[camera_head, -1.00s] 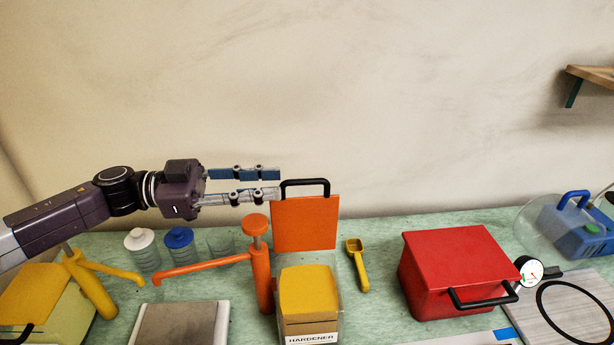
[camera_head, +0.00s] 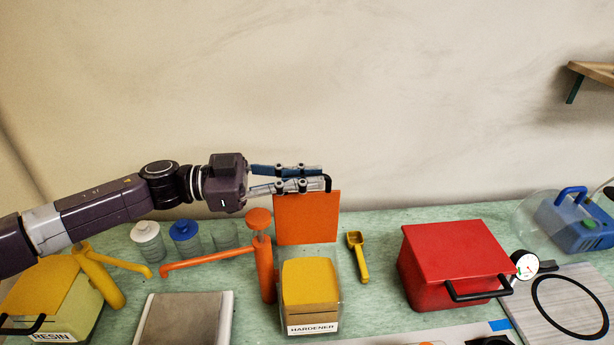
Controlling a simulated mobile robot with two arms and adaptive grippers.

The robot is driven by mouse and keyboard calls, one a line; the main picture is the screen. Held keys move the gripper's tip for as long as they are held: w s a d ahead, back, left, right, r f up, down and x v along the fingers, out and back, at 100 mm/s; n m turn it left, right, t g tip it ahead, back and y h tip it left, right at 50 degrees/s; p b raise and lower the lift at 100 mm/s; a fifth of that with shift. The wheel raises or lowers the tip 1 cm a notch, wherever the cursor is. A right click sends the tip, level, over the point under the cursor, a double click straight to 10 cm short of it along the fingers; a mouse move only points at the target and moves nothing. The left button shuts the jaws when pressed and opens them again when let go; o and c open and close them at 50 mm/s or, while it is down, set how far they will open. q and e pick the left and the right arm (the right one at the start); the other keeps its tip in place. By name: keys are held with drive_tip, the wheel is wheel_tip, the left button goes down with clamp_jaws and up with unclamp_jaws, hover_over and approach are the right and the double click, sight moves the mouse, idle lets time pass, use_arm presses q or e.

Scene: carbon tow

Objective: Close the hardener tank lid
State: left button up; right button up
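The hardener tank (camera_head: 312,327) stands at the front centre, a clear box labelled HARDENER with yellow contents (camera_head: 310,280). Its orange lid (camera_head: 307,220) stands upright at the tank's back edge, so the tank is open. The lid's black handle (camera_head: 328,183) is at the top edge; only its right end shows, the rest is hidden by the fingers. My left gripper (camera_head: 323,178) comes in from the left, its fingers drawn together around the handle's top bar, and looks shut on it. My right gripper is not in view.
An orange pump with a long spout (camera_head: 264,270) stands just left of the tank. A yellow scoop (camera_head: 358,258) lies right of it, then a red box (camera_head: 455,262). A resin tank (camera_head: 50,300), yellow pump (camera_head: 100,280) and scale (camera_head: 184,320) are at left.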

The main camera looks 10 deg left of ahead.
use_arm(q)
clamp_jaws()
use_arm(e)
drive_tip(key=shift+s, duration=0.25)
use_arm(q)
drive_tip(key=s+d+f+m+b, duration=0.1)
drive_tip(key=s+d+f+m, duration=0.1)
drive_tip(key=s+m, duration=0.5)
drive_tip(key=shift+s+f, duration=0.6)
drive_tip(key=shift+s, duration=1.05)
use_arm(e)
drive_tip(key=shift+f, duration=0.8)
